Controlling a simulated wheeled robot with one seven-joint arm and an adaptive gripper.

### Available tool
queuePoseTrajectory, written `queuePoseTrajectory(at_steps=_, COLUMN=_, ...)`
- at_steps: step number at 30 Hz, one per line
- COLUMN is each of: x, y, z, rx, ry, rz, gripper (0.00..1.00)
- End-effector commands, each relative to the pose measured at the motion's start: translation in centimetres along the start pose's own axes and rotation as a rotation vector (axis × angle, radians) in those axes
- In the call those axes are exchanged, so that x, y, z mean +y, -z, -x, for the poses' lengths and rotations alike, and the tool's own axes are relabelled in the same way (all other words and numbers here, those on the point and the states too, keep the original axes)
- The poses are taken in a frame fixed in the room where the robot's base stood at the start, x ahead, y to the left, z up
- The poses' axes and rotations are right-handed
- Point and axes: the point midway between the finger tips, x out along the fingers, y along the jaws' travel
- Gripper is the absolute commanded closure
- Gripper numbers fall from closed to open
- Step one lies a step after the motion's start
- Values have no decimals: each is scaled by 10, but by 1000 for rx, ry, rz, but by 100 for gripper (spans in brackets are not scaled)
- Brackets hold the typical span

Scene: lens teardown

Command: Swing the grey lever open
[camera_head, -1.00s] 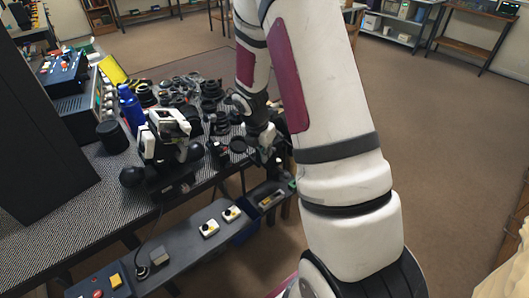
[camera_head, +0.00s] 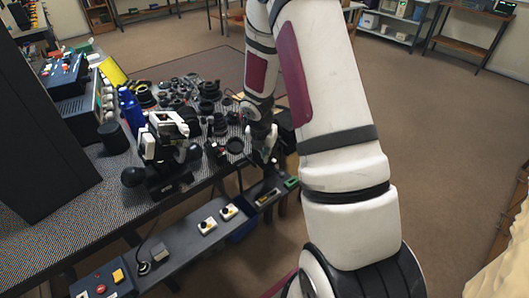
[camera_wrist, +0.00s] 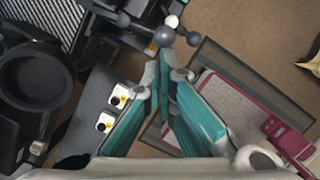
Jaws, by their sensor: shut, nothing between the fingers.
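A grey ball-ended handle (camera_wrist: 165,36) shows at the top of the wrist view, with several knobs on thin arms and one pale knob. It may be the grey lever; I cannot tell for sure. My gripper (camera_wrist: 166,62) has its teal fingers drawn together at the tips, just below the grey knobs, with nothing held. Whether a fingertip touches a knob is not clear. In the head view my gripper (camera_head: 262,150) hangs at the right edge of the bench, and the lever there is too small and hidden to make out.
The patterned bench (camera_head: 80,218) holds several lens parts, a blue bottle (camera_head: 130,108) and a black-and-white device (camera_head: 165,150). A grey rail with white button boxes (camera_head: 207,226) runs along the front. Open floor (camera_head: 450,150) lies to the right.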

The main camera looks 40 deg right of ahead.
Motion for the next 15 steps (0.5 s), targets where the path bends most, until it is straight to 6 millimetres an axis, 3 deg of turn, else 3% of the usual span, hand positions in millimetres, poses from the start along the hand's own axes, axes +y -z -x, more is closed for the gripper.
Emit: queuePoseTrajectory(at_steps=15, x=-19, y=-13, z=-1, rx=1, ry=-93, rz=354, gripper=100)
